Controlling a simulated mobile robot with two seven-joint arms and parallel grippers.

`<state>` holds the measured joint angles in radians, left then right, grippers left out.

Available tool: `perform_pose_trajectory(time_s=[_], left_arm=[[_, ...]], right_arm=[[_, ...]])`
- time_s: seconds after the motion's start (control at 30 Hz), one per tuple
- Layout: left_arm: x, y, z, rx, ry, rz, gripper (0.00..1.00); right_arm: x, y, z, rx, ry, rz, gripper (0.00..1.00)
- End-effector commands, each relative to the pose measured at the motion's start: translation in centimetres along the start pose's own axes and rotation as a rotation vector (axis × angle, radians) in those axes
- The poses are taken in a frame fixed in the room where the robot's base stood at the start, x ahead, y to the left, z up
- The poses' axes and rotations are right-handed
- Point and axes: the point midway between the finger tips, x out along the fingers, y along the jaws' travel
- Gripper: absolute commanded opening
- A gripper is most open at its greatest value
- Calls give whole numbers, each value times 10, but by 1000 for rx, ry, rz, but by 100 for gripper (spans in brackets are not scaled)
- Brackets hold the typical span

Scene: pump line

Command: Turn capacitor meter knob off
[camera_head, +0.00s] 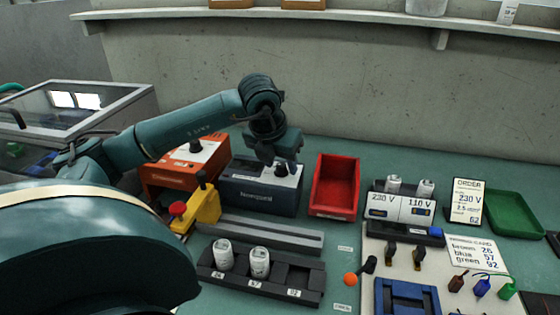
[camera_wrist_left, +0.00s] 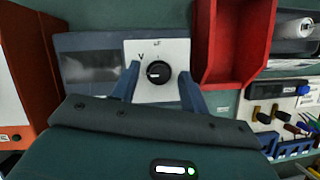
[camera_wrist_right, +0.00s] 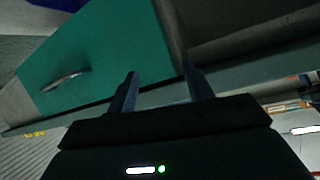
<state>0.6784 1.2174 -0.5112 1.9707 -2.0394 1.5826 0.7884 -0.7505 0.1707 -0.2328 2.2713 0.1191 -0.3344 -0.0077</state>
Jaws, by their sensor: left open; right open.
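The capacitor meter (camera_head: 258,192) is a dark blue-grey box on the green bench, between an orange device and a red bin. Its black knob (camera_wrist_left: 158,72) sits on a white panel marked "V" and "µF" in the left wrist view. The knob's white mark points to the left, toward the V side. My left gripper (camera_wrist_left: 158,92) is open, its two fingers on either side of the knob and apart from it. In the head view the left gripper (camera_head: 281,164) hangs over the meter's top right. My right gripper (camera_wrist_right: 160,88) is open and empty, facing a teal drawer front with a metal handle.
The orange device (camera_head: 185,165) stands left of the meter, with a yellow box with a red button (camera_head: 203,207) in front. The red bin (camera_head: 335,186) is close on the right. A dark rack (camera_head: 290,282) with white capacitors is in front.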

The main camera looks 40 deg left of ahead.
Motion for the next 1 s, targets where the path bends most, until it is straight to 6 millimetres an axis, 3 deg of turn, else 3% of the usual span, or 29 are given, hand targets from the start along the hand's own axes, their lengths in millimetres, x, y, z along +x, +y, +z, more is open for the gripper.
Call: perform_pose_trajectory(time_s=[0.17,0.4,0.6,0.77,1.0], left_arm=[[-24,0,2,0,-6,1,45],[-79,0,2,-1,-8,-1,45],[-115,0,2,0,-6,-2,45],[-128,0,1,-1,-4,-1,45],[-130,0,0,-1,-2,0,45]], right_arm=[[0,0,1,1,-5,0,51],[-1,-1,1,5,-23,-2,51],[1,-3,0,9,-33,-9,51],[5,-4,2,10,-41,-12,51],[7,-4,0,11,-38,-12,51]])
